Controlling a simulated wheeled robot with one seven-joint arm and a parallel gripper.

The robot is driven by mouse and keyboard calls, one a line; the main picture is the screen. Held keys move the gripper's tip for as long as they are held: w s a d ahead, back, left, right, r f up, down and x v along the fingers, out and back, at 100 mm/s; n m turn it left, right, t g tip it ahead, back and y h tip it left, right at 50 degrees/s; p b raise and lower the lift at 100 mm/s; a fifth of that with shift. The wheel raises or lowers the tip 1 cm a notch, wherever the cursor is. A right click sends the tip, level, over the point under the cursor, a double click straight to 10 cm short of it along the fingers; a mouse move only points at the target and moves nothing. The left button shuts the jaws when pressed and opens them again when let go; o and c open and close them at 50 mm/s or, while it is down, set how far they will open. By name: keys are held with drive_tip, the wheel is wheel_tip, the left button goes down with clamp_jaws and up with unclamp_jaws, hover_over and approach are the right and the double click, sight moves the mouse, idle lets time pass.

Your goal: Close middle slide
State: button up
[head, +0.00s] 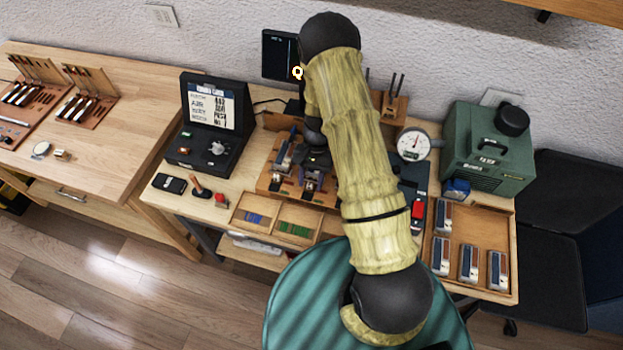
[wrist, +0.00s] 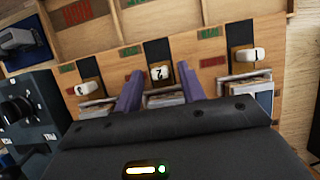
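The middle slide (wrist: 159,73) has a white knob marked 2 and shows in the wrist view, with a dark slot on its far side. White knobs marked 3 (wrist: 89,89) and 1 (wrist: 250,55) stand to its left and right. All sit on one wooden board (wrist: 212,75) with red and green marks. My gripper (wrist: 160,76) is open, its two purple fingers on either side of the middle knob, with visible gaps. Contact is not visible. In the head view, my arm hides part of the wooden fixture (head: 268,181) and most of my gripper.
A divided wooden tray (head: 252,229) lies in front of the fixture. A black case (head: 210,140) stands left, a round dial gauge (head: 414,144) and green box (head: 488,150) right. A tray with several blocks (head: 456,272) is at the front right.

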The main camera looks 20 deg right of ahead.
drive_tip(key=b+v, duration=0.4)
drive_tip(key=v, duration=1.3)
drive_tip(key=shift+r, duration=0.15)
drive_tip(key=shift+d, duration=0.15)
drive_tip(key=s+a+r+n+t+h, duration=0.1)
drive_tip(key=s+r+n+t, duration=0.2)
drive_tip(key=s, duration=0.5)
drive_tip(key=s+a+r+n+t+h, duration=0.1)
drive_tip(key=s+r+n+t, duration=0.2)
drive_tip(key=s, duration=0.5)
drive_tip(key=shift+s+r, duration=0.3)
drive_tip(key=shift+s, duration=0.05)
